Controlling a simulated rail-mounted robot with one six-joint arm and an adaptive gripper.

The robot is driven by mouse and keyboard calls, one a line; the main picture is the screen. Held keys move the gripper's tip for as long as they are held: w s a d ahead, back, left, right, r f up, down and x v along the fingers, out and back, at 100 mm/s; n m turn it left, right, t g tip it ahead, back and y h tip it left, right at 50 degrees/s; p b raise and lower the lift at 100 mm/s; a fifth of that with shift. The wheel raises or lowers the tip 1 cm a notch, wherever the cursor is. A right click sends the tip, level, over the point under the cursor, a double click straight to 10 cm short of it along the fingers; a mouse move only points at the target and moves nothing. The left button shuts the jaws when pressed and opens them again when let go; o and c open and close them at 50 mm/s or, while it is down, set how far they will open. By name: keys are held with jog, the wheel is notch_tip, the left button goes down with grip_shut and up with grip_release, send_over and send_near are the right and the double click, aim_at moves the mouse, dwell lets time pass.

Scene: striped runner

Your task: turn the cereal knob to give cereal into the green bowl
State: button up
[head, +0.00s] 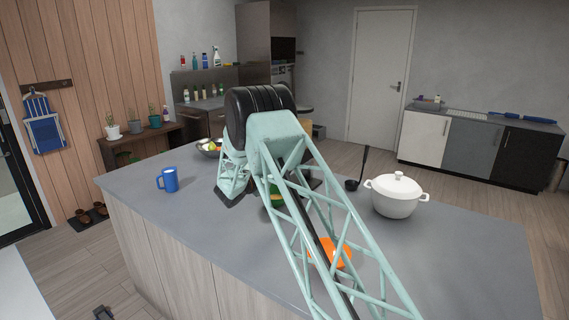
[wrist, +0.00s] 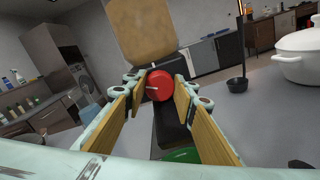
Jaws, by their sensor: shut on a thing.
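The red cereal knob (wrist: 159,86) with a pale pointer mark is in the middle of the wrist view, on the front of the dispenser. My gripper (wrist: 161,92) has its two wood-coloured fingers on either side of the knob and is shut on it. The dispenser's tan, cereal-filled container (wrist: 155,28) rises above the knob, and its dark stand (wrist: 170,130) runs below. The green bowl (wrist: 183,155) shows in part below the knob, at the foot of the stand. In the head view my arm hides the knob and most of the dispenser; a little of the green bowl (head: 277,200) shows.
On the grey counter (head: 450,250) stand a blue mug (head: 168,180), a fruit bowl (head: 208,149), a white lidded pot (head: 395,196) and a black ladle (head: 356,170). An orange item (head: 330,252) lies partly behind my arm. The counter's right end is clear.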

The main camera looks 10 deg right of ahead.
jog(key=o, duration=0.9)
jog(key=shift+c, duration=0.2)
jog(key=shift+s+a, duration=0.1)
jog(key=v, duration=1.1)
jog(key=shift+s+a, duration=0.25)
jog(key=shift+r, duration=0.1)
